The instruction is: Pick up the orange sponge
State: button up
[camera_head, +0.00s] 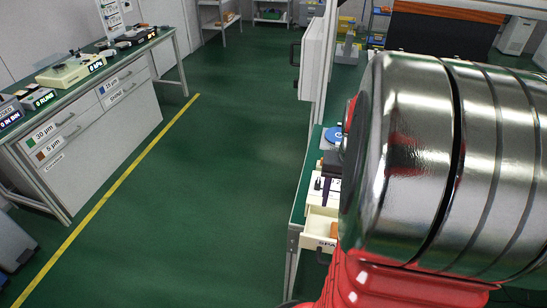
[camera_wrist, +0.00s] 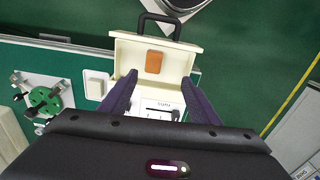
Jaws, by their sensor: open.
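The orange sponge (camera_wrist: 154,62) is a small orange block lying in an open cream drawer (camera_wrist: 126,48) in the wrist view. A dark handle (camera_wrist: 158,18) is on the drawer's front. My gripper (camera_wrist: 157,88) is open and empty. Its two dark fingers reach toward the drawer, with the sponge beyond their tips and between their lines. In the head view the drawer (camera_head: 318,228) is pulled out at the bench's end, partly hidden by my arm. Only a bit of orange (camera_head: 334,229) shows there.
A white block (camera_wrist: 97,84) and a green round fixture (camera_wrist: 43,100) are on the bench left of the drawer. Green floor is clear right of it. A second bench (camera_head: 100,105) with instruments stands across the aisle, beside a yellow floor line (camera_head: 125,172).

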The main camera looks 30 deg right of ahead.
jog(key=shift+s+d+f, duration=0.4)
jog(key=shift+s+d, duration=0.05)
jog(key=shift+d, duration=0.15)
jog(key=shift+f, duration=0.1)
jog(key=shift+f, duration=4.2)
jog(key=shift+w+d+f, duration=0.1)
jog(key=shift+f, duration=2.5)
